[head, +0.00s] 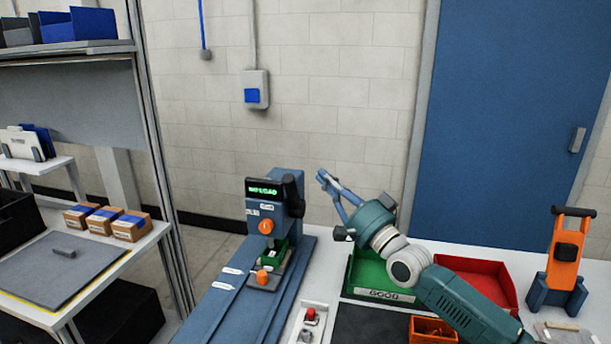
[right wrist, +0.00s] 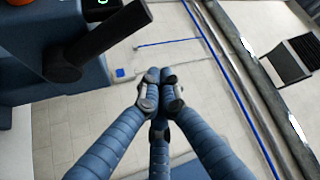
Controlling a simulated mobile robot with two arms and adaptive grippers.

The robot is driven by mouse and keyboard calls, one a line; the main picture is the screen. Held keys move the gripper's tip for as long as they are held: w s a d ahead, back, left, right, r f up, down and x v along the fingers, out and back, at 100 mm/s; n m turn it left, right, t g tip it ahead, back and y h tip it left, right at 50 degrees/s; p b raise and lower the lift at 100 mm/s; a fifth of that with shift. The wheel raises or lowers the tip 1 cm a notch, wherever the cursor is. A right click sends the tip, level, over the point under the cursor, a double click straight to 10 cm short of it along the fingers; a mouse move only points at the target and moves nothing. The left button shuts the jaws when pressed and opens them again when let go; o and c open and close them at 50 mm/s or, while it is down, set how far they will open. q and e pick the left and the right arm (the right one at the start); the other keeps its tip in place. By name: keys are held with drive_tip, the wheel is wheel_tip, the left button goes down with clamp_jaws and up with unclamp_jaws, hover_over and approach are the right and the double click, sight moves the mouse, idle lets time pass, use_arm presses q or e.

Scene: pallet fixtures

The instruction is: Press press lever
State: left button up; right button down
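The blue press (head: 262,215) stands on a blue base plate on the bench, with a lit green display on its front. Its black press lever (head: 293,193) is on the press's right side and points up. In the right wrist view the lever (right wrist: 108,36) slants up to the right from its round pivot, at the upper left. My right gripper (head: 323,176) is to the right of the lever, apart from it. Its blue fingers are closed together at the tips (right wrist: 160,76), with nothing between them. My left gripper is not in view.
A green bin (head: 368,270) and a red tray (head: 480,280) lie right of the press, partly behind my right arm. An orange tool (head: 563,252) stands far right. A red button (head: 311,314) is in front. A shelf post (head: 155,130) rises at left.

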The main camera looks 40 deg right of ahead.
sight(294, 196)
drive_tip(key=w+a+p, duration=0.1)
drive_tip(key=a, duration=0.1)
drive_tip(key=w+a+p, duration=0.1)
drive_tip(key=w+p, duration=0.1)
drive_tip(key=shift+w+a+f, duration=0.2)
drive_tip(key=shift+w+a, duration=0.1)
drive_tip(key=shift+a, duration=0.05)
idle(0.3)
